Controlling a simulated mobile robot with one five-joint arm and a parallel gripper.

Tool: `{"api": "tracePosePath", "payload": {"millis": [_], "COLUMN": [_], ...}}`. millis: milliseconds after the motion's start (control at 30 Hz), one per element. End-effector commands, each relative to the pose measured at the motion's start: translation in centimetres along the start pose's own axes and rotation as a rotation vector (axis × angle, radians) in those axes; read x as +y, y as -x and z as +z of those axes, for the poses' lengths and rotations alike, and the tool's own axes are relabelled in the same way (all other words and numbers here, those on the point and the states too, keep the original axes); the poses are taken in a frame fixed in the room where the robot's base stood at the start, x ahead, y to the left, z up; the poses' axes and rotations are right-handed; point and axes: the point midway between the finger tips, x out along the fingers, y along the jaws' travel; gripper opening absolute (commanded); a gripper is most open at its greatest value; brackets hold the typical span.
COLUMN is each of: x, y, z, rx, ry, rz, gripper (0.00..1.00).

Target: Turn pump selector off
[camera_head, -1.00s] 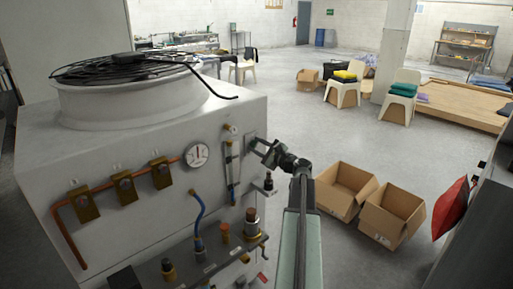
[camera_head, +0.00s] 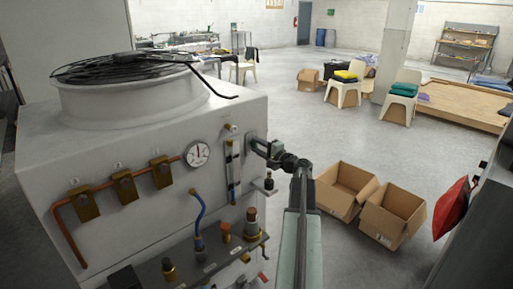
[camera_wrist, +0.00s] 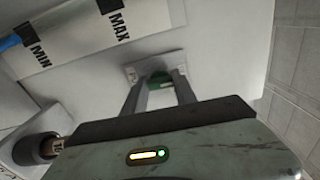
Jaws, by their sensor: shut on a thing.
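The washer's grey front panel (camera_head: 140,205) is at the left of the head view. My gripper (camera_head: 258,146) is at the panel's upper right edge, right of the level tube. In the wrist view, my two fingers (camera_wrist: 161,88) reach up to a small pale plate (camera_wrist: 150,62) on the panel. A dark green part shows between the fingertips; I take it for the pump selector (camera_wrist: 160,79). My gripper is shut on it. The fingers hide most of the selector, so its setting cannot be read. In the head view it is hidden behind my gripper.
A level tube (camera_head: 233,170) stands just left of my gripper; its MIN and MAX label (camera_wrist: 82,38) shows in the wrist view. A small dark-topped fitting (camera_head: 268,182) is just below my gripper. Open cardboard boxes (camera_head: 393,213) are on the floor at right. Floor between is clear.

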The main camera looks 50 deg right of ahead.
Motion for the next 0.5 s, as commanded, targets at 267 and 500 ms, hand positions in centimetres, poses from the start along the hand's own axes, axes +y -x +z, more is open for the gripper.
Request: {"api": "tracePosePath", "payload": {"millis": [267, 500], "x": [-0.16, -0.16], "y": [-0.14, -0.12], "z": [0.01, -0.01], "rx": [0.000, 0.000], "ry": [0.047, 0.051], "rz": [-0.005, -0.005], "gripper": [0.00, 0.00]}}
